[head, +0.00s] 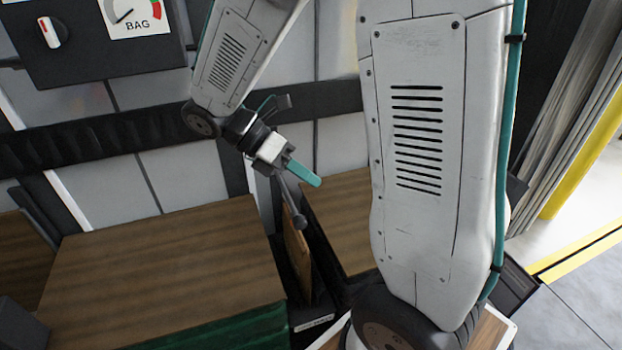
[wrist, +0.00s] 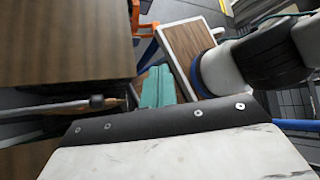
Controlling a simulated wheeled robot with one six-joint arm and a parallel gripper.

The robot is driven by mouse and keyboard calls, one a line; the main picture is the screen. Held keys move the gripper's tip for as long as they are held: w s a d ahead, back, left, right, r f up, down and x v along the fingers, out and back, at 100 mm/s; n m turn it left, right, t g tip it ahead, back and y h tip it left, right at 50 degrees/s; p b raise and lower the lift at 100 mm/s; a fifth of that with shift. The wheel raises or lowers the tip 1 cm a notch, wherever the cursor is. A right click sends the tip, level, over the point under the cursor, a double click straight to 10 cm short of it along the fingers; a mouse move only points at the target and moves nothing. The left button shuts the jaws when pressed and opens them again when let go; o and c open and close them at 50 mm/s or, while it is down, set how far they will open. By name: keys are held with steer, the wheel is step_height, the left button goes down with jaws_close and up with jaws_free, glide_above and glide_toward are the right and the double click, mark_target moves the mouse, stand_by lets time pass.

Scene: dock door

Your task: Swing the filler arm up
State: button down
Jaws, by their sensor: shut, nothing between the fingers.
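A dark rod with a round knob at its end, which looks like the filler arm (head: 290,203), hangs steeply downward between the brown boxes in the head view. Its upper end is hidden behind my gripper (head: 303,173). My gripper's teal fingers are shut with nothing between them and point down to the right, just above and right of the knob. In the wrist view the rod (wrist: 50,108) comes in from the left, its knob (wrist: 96,101) a short way left of my teal fingers (wrist: 157,88). I see a gap there and no contact.
A large brown box (head: 160,265) fills the lower left and another brown box (head: 340,215) stands right of the rod, leaving a narrow dark gap. A panel with a BAG dial (head: 134,12) and a red-and-white knob (head: 49,32) is at upper left. Open floor (head: 585,300) lies at right.

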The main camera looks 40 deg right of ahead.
steer(key=shift+s+a, duration=0.15)
steer(key=shift+s, duration=0.8)
steer(key=shift+r, duration=0.1)
steer(key=s+a+r+m+t+y, duration=0.5)
steer(key=s+m+t, duration=0.3)
steer(key=m, duration=0.8)
steer(key=shift+s+a+r+m+t+y, duration=0.15)
steer(key=shift+s+r+m+t+y, duration=0.15)
steer(key=shift+r+t+y, duration=0.45)
steer(key=shift+r, duration=0.15)
